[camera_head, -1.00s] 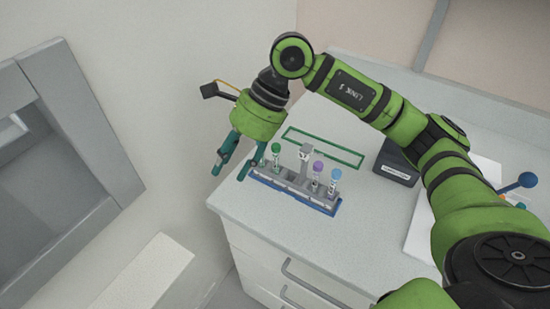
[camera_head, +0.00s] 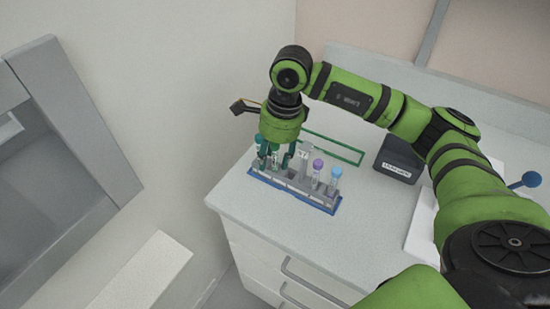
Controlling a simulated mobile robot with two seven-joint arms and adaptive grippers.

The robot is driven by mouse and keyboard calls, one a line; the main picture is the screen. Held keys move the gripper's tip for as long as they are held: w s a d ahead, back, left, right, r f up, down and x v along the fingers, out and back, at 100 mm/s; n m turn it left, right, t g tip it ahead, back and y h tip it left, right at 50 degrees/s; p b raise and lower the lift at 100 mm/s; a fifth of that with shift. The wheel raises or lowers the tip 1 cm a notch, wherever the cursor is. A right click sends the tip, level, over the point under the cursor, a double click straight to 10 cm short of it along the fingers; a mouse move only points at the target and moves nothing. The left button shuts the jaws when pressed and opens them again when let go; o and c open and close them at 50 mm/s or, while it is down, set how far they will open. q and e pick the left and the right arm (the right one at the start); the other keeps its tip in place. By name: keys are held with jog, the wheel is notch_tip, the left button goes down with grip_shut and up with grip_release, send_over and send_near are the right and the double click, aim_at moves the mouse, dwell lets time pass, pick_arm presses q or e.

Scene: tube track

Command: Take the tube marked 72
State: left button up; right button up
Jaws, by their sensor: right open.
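A grey tube rack (camera_head: 292,187) on a blue base stands near the left front edge of the counter. It holds several capped tubes: a green-capped tube (camera_head: 274,160) at the left, a purple-capped tube (camera_head: 317,174) and a blue-capped tube (camera_head: 334,181) at the right. A grey upright piece (camera_head: 302,158) with small dark marking stands mid-rack. No number 72 can be read on any tube. My right gripper (camera_head: 274,158) is open, pointing down, with its teal fingers around or right beside the green-capped tube. Whether they touch it cannot be told. My left gripper is not in view.
A green rectangular outline (camera_head: 340,151) lies behind the rack. A dark labelled box (camera_head: 398,161) stands to the right, partly near my right arm. The counter (camera_head: 365,225) is clear in front.

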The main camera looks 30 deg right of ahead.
jog(key=c, duration=0.9)
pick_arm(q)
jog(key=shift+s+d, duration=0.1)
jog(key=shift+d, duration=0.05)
pick_arm(e)
grip_shut()
